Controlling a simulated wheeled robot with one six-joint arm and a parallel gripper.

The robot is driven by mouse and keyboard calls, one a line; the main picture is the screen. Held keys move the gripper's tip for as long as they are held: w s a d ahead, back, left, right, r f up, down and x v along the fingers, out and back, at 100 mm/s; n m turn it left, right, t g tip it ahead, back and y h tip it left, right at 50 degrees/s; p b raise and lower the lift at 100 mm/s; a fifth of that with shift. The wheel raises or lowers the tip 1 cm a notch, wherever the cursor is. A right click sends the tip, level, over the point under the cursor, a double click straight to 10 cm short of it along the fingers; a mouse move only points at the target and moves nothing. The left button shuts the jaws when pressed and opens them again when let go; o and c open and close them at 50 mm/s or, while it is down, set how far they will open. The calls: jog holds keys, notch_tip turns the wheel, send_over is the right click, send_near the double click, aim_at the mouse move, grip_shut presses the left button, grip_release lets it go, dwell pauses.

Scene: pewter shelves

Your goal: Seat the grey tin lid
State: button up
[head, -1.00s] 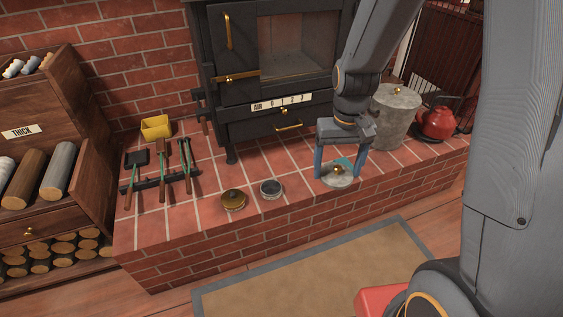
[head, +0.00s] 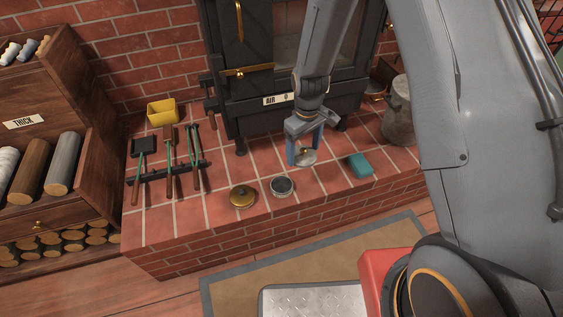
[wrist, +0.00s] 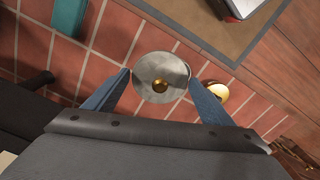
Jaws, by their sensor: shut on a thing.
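The grey tin lid (head: 308,158), a round disc with a brass knob, is between the fingers of my gripper (head: 304,156). The gripper is shut on it by its rim. In the wrist view the lid (wrist: 150,66) looks whole and flat between the blue fingertips (wrist: 162,73), and it appears raised above the bricks. The open round grey tin (head: 282,186) with a dark inside stands on the brick hearth, left of and nearer the front than the lid. I cannot make out the tin in the wrist view.
A brass lidded tin (head: 242,196) stands left of the open tin. A teal block (head: 360,165) lies to the right. Fire tools (head: 169,170) and a yellow box (head: 162,111) are at the left. The black stove (head: 250,100) stands behind, a grey bucket (head: 398,120) at the right.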

aim_at(282, 185)
jog(key=shift+a+f+n+b, duration=0.3)
jog(key=shift+a+f+n, duration=0.7)
jog(key=shift+f, duration=1.4)
jog(key=shift+a+f+n+b, duration=0.3)
jog(key=shift+a+f+n, duration=0.3)
jog(key=shift+a+f, duration=1.3)
jog(key=shift+a+f+n+b, duration=0.3)
jog(key=shift+a+f+n, duration=0.4)
jog(key=shift+f, duration=2.25)
jog(key=shift+s+d+f, duration=0.1)
jog(key=shift+d+f, duration=0.05)
jog(key=shift+f, duration=0.4)
jog(key=o, duration=1.1)
notch_tip(282, 185, up, 7)
jog(key=p, duration=0.4)
